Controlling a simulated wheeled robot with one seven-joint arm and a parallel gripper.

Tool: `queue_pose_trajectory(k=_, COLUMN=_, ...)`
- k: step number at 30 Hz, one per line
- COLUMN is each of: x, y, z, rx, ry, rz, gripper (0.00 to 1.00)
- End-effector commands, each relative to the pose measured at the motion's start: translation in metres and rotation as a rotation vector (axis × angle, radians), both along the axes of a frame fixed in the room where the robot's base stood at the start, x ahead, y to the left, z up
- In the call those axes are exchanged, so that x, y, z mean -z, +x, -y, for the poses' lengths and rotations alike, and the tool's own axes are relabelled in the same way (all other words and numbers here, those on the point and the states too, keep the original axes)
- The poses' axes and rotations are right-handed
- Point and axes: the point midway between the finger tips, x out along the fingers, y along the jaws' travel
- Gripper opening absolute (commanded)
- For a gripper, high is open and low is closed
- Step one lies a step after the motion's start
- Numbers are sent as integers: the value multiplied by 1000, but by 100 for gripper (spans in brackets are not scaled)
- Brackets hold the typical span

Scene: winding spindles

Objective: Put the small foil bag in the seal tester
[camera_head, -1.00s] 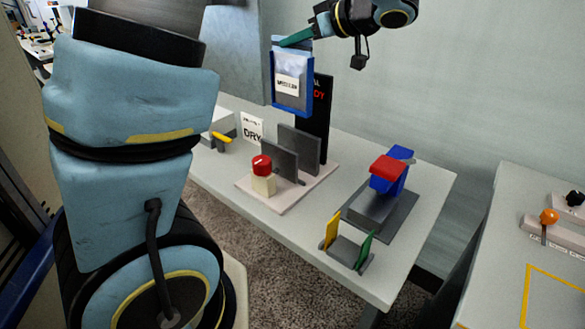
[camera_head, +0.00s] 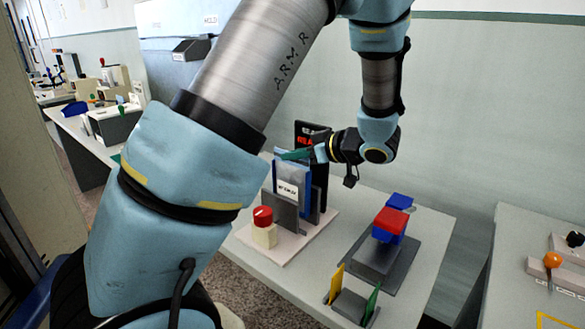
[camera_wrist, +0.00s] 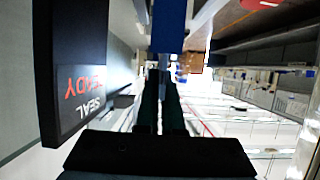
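The foil bag (camera_head: 286,173), pale with blue side edges and a white label, hangs upright at the seal tester (camera_head: 246,236). Its lower part is hidden behind the tester's front grey plate (camera_head: 284,210); it looks to be between the two plates, but I cannot tell how deep. My gripper (camera_head: 297,154), with green fingers, is shut on the bag's top edge from the right. In the wrist view the fingers (camera_wrist: 160,95) are close together, with the blue bag edge (camera_wrist: 168,25) ahead. The tester's black sign (camera_wrist: 80,90) reads SEAL READY.
A red button (camera_head: 262,216) on a cream post stands at the tester's front left. A grey fixture with a red and blue block (camera_head: 389,224) stands to the right. A small holder with yellow and green plates (camera_head: 352,300) is at the table's front. Another table is at the right.

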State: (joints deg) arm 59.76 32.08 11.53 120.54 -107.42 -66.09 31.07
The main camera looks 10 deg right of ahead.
Motion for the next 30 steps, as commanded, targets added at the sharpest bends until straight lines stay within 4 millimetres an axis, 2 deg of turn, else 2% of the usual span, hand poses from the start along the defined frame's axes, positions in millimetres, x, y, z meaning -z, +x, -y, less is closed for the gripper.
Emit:
queue_pose_trajectory(k=8, x=35, y=0, z=-1, rx=-1, ry=3, rz=-1, gripper=0)
queue_pose_trajectory(k=19, x=40, y=0, z=-1, rx=-1, ry=3, rz=-1, gripper=0)
queue_pose_trajectory(k=21, x=39, y=0, z=0, rx=-1, ry=1, rz=-1, gripper=11)
queue_pose_trajectory(k=27, x=39, y=0, z=0, rx=-1, ry=1, rz=-1, gripper=34)
queue_pose_trajectory(k=30, x=39, y=0, z=0, rx=-1, ry=1, rz=-1, gripper=34)
